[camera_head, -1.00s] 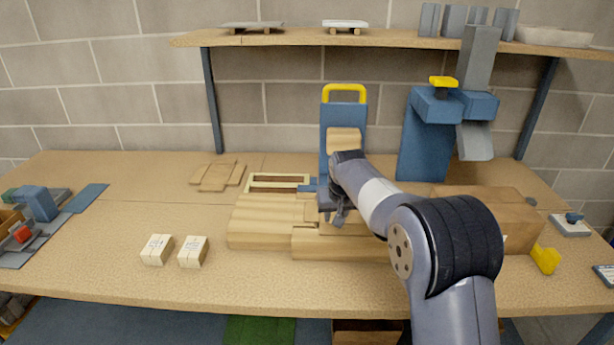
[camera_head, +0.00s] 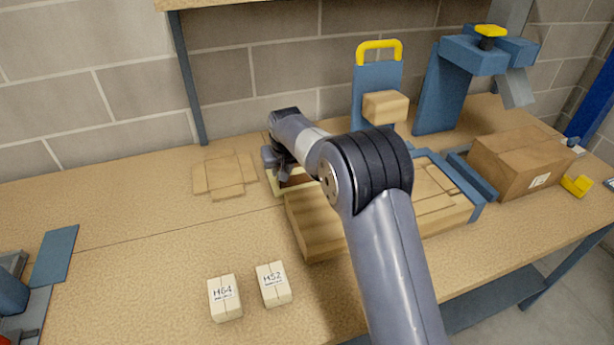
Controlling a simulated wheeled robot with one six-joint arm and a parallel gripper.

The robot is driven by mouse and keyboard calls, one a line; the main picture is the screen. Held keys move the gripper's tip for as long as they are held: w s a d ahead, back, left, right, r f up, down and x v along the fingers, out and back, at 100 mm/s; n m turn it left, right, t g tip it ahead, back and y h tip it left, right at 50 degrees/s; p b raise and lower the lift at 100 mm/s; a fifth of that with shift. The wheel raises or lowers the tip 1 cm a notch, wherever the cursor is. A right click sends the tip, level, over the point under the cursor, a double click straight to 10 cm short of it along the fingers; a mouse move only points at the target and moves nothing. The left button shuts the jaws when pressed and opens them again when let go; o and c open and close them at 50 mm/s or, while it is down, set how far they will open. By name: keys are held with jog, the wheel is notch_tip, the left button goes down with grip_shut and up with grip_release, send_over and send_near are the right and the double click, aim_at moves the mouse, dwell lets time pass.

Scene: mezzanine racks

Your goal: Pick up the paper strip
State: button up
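I cannot make out a paper strip for certain. My gripper (camera_head: 277,168) is over the shallow cream-framed tray (camera_head: 272,186) with a brown inside, left of the wooden block. My arm and gripper hide much of this tray. The fingers are small and dark, so I cannot tell whether they are open or hold anything.
A flat tan cardboard piece (camera_head: 224,174) lies left of the tray. Two small labelled boxes, H64 (camera_head: 224,298) and H52 (camera_head: 273,284), stand in front. A wooden block (camera_head: 315,235), a blue stand (camera_head: 446,90) and a brown carton (camera_head: 522,160) are rightward. The left tabletop is mostly clear.

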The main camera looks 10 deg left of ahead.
aim_at(278, 184)
jog(key=shift+w+a+f, duration=0.15)
jog(key=shift+a+f, duration=0.15)
jog(key=shift+f, duration=0.2)
jog(key=shift+p+x, duration=1)
jog(key=shift+x, duration=1.5)
jog(key=shift+c, duration=0.4)
jog(key=shift+s, duration=0.2)
grip_shut()
